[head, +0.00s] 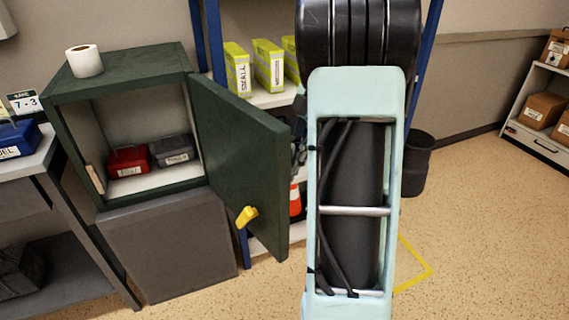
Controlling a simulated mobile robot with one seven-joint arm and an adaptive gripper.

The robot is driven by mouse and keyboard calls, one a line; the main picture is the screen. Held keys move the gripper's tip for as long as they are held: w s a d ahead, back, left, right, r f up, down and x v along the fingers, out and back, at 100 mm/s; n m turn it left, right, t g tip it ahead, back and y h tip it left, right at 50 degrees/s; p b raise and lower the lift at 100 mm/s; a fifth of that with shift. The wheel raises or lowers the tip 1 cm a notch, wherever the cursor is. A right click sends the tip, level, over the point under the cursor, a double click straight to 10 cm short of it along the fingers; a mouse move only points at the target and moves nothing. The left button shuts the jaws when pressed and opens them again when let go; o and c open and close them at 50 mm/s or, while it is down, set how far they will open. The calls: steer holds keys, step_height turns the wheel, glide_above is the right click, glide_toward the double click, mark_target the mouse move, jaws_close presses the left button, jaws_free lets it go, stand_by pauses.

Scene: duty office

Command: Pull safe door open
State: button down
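The dark green safe (118,69) stands on a grey pedestal at the left of the head view. Its door (238,150) is swung wide open to the right, hinged on the safe's right side. A yellow handle (247,216) sits on the lower part of the door. Inside the safe are a red box (128,160) and a dark grey box (175,150). My arm stands upright right of the door and covers part of what is behind. My gripper cannot be made out; a small dark shape shows between the door edge and my arm.
A white paper roll (84,61) stands on top of the safe. The grey pedestal (170,250) is below it. A blue-framed shelf with yellow-green binders (268,65) is behind the door. A black bin (418,160) stands behind my arm. Floor at right is clear.

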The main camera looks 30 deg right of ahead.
steer(key=shift+w+r, duration=0.1)
steer(key=shift+w, duration=0.05)
steer(key=c, duration=2)
jaws_free()
steer(key=shift+d, duration=0.1)
steer(key=v, duration=1.2)
